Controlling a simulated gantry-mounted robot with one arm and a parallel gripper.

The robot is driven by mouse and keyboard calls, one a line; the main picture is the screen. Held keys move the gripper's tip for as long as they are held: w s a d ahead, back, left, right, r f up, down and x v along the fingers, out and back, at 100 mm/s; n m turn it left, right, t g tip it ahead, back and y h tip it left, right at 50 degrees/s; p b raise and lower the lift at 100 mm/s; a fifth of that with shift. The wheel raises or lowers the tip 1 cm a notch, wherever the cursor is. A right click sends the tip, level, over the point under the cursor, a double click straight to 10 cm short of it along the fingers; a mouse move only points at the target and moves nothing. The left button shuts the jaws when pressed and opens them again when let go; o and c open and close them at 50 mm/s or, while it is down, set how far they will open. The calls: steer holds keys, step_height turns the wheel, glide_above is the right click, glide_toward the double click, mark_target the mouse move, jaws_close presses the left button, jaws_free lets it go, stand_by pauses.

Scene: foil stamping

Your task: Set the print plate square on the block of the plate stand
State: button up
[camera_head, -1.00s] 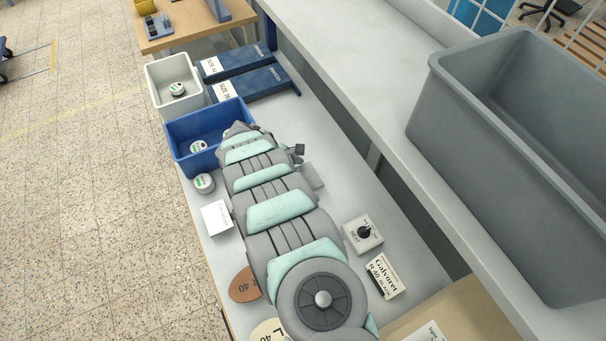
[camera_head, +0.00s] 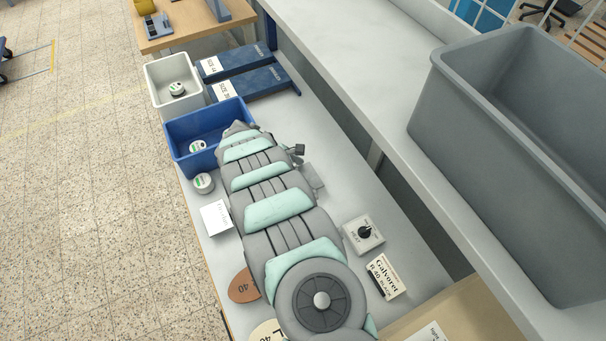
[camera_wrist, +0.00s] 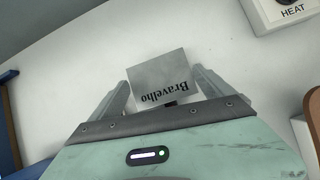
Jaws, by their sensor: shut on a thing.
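The print plate (camera_wrist: 163,72) is a small pale grey rectangle marked "Bravelho", upside down in the wrist view. It sits between the two fingers of my gripper (camera_wrist: 162,90), which is shut on it. A small dark piece shows just under the plate's near edge.
A HEAT control box (camera_head: 363,235) stands right of my arm, with a Galvoret box (camera_head: 386,277) nearby. A white box (camera_head: 217,217) and a brown R 40 piece (camera_head: 243,287) lie left. A blue bin (camera_head: 210,140) and a large grey bin (camera_head: 500,150) stand around.

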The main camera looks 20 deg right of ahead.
stand_by(0.6)
steer(key=o, duration=1.8)
steer(key=v, duration=1)
steer(key=shift+a+r+b, duration=0.25)
steer(key=shift+b, duration=0.15)
steer(key=shift+a, duration=0.1)
